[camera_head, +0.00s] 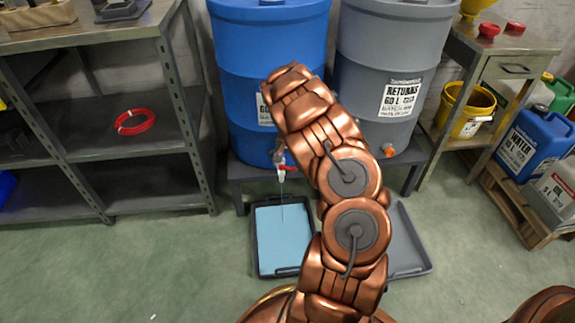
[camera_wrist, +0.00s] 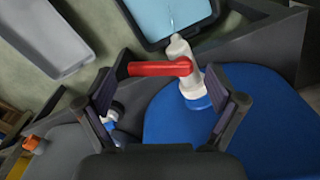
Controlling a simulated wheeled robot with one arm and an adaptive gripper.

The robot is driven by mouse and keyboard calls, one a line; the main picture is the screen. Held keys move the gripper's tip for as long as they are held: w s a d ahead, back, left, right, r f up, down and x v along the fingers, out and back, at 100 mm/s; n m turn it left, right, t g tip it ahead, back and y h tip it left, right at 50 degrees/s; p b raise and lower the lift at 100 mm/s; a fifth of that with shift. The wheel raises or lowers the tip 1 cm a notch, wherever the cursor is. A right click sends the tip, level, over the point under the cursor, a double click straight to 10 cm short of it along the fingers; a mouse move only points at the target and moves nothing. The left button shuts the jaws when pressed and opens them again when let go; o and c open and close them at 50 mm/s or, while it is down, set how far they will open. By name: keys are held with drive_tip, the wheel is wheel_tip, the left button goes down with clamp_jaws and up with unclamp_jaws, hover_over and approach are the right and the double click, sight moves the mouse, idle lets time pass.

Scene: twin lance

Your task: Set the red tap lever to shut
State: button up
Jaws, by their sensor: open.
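The red tap lever (camera_wrist: 155,69) lies across the pale tap body (camera_wrist: 182,84) in the wrist view, its free end pointing left. It also shows in the head view as a small red bar (camera_head: 288,168) low on the front of the blue barrel (camera_head: 240,125). A thin stream runs from the tap down into the black-rimmed tray (camera_head: 256,240) of blue liquid. My gripper (camera_wrist: 164,82) is open, with one finger on each side of the lever. No contact is clear. In the head view the gripper is largely hidden.
A grey barrel (camera_head: 360,60) stands right of the blue one, with an orange tap (camera_head: 389,151). Both rest on a low dark stand (camera_head: 238,180). A grey tray (camera_head: 405,240) lies right of my arm. Metal shelving (camera_head: 110,155) stands left; green floor is open in front.

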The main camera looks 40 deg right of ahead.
drive_tip(key=c, duration=1.1)
drive_tip(key=shift+r, duration=0.1)
drive_tip(key=shift+c, duration=0.2)
drive_tip(key=shift+w+r+p, duration=0.15)
drive_tip(key=shift+p, duration=0.45)
drive_tip(key=shift+d+n+p, duration=0.15)
drive_tip(key=shift+n+p, duration=0.55)
drive_tip(key=shift+p, duration=0.35)
drive_tip(key=n+p, duration=0.3)
drive_tip(key=n, duration=0.1)
drive_tip(key=shift+w+d, duration=0.25)
drive_tip(key=shift+w, duration=0.1)
